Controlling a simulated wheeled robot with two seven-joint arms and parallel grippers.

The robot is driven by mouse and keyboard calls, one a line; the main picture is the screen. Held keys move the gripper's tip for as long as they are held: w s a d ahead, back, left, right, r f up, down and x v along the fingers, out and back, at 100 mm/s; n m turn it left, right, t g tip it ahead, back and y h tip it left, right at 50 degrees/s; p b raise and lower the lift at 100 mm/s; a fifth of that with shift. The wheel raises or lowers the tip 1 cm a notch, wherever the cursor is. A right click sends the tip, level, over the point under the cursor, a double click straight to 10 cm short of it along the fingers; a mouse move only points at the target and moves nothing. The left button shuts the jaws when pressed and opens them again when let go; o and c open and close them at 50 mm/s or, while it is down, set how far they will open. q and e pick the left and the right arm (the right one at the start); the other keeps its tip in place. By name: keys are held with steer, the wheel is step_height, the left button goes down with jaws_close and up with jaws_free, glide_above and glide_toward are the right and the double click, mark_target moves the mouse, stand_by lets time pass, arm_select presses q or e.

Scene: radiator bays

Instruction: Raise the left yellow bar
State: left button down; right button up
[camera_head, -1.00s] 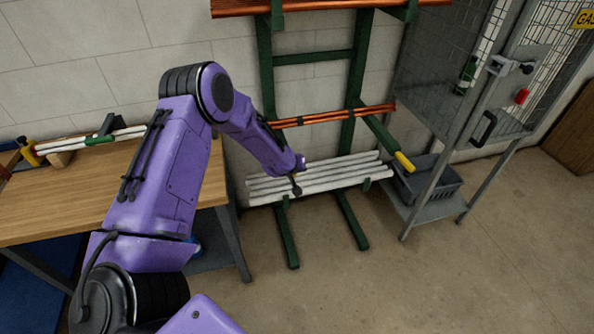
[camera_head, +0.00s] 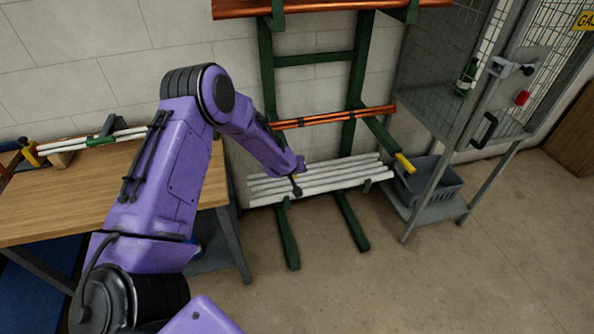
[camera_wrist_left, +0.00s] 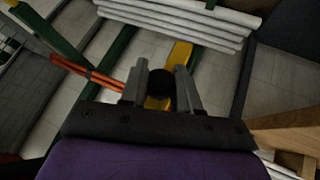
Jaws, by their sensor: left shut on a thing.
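In the left wrist view, my left gripper (camera_wrist_left: 160,88) is closed around the left yellow bar (camera_wrist_left: 180,54). Yellow shows between the fingers and beyond them, with a dark round part between the fingertips. In the head view, my left arm reaches down in front of the green rack (camera_head: 267,75), and its forearm hides most of the gripper and the left yellow bar. The right yellow bar end (camera_head: 404,162) shows on the rack's right arm. My right gripper is in neither view.
White pipes (camera_head: 325,178) lie low on the rack, with copper pipes (camera_head: 340,117) above them. A wooden bench (camera_head: 80,190) stands at the left. A wire cage (camera_head: 450,85) and a grey crate (camera_head: 440,190) are at the right. The floor in front is clear.

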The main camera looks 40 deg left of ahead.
arm_select(q)
steer(key=shift+w+a+r, duration=0.4)
steer(key=shift+a+r, duration=0.15)
steer(key=shift+r, duration=0.05)
steer(key=c, duration=0.9)
jaws_free()
steer(key=shift+o, duration=0.2)
steer(key=shift+d, duration=0.1)
steer(key=shift+s+r+p, duration=0.15)
steer(key=shift+r+p, duration=0.25)
steer(key=shift+p, duration=0.1)
steer(key=s+a+r+p, duration=0.1)
steer(key=s+r+p, duration=0.3)
steer(key=r+p, duration=0.3)
steer(key=shift+s+a+r, duration=0.15)
steer(key=shift+a+r, duration=0.2)
steer(key=shift+r, duration=0.95)
